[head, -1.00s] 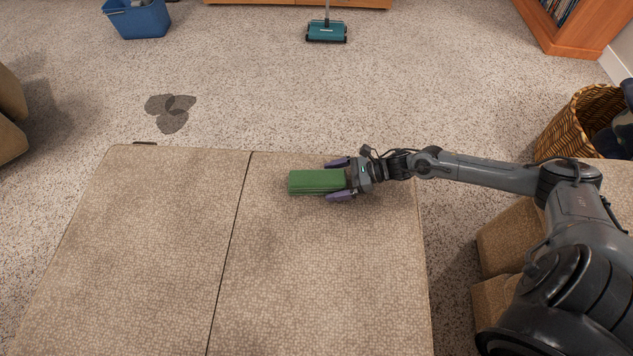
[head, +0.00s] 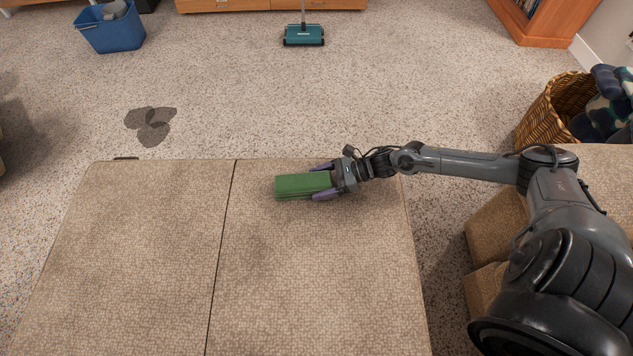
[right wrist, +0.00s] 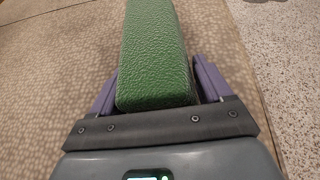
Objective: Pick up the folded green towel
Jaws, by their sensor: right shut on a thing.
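The folded green towel (head: 300,186) is a small oblong bundle at the far part of the right half of the tan upholstered surface (head: 320,270). My right gripper (head: 324,181) comes in from the right, with its purple fingers on either side of the towel's right end, shut on it. In the right wrist view the towel (right wrist: 157,55) runs lengthwise away from the palm, between the two fingers (right wrist: 155,85). I cannot tell whether the towel is clear of the surface or touching it. My left gripper is not in view.
The rest of the upholstered surface is bare, with a dark seam across it. On the carpet beyond are a dark stain (head: 151,125), a blue bin (head: 112,34) and a teal sweeper (head: 304,37). A wicker basket (head: 545,112) with dark cloth stands at the right.

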